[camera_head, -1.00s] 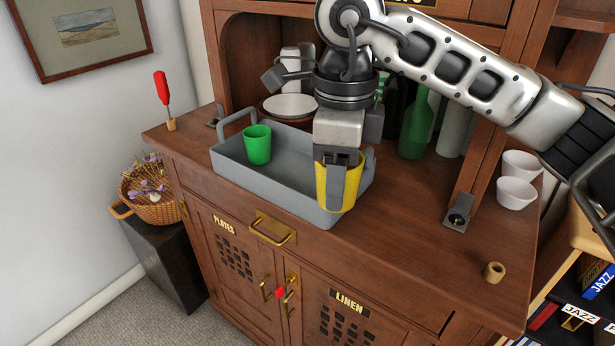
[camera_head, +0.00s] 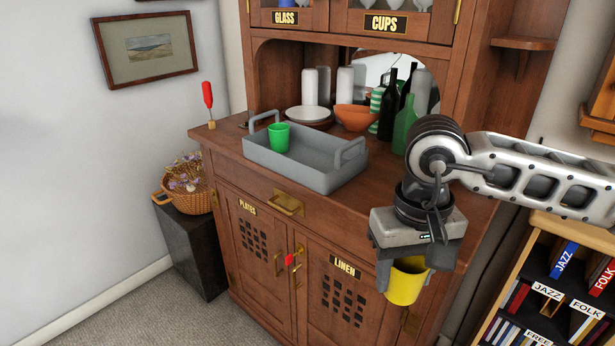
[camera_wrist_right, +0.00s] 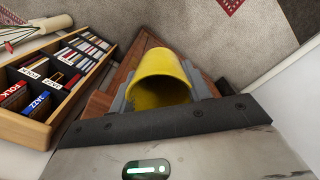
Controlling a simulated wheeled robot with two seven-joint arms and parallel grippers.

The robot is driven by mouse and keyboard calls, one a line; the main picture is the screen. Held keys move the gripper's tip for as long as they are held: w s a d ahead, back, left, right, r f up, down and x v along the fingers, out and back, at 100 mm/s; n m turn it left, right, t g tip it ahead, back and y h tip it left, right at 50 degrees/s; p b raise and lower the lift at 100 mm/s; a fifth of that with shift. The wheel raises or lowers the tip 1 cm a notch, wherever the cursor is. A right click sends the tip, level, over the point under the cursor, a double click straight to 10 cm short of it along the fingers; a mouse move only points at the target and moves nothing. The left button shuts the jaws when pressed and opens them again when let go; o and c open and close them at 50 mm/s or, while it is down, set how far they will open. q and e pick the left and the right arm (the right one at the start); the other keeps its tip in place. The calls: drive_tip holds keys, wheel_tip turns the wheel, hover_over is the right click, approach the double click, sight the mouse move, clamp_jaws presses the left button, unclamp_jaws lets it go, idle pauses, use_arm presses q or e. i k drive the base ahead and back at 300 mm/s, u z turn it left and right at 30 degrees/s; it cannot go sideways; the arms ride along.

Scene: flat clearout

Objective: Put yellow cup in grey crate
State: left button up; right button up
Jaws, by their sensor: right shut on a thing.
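The yellow cup (camera_head: 405,284) is between the fingers of my right gripper (camera_head: 408,272), which is shut on it. They are in front of the sideboard's right side, right of and lower than the grey crate. In the right wrist view the cup (camera_wrist_right: 160,72) is tilted, with its open mouth showing between the fingers (camera_wrist_right: 163,92). The grey crate (camera_head: 290,172) stands on the sideboard top at its left, with a handle at each end. A green cup (camera_head: 279,138) stands inside it toward the left, and the rest of its floor looks free. My left gripper is out of view.
Bottles (camera_head: 404,126), an orange bowl (camera_head: 353,118) and stacked plates (camera_head: 308,114) stand in the niche behind the crate. A red-handled tool (camera_head: 207,96) stands at the left corner. A record shelf (camera_head: 555,290) is at right.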

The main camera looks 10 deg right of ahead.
sight(302, 160)
drive_tip(key=u, duration=1.2)
drive_tip(key=i, duration=0.75)
drive_tip(key=z, duration=0.45)
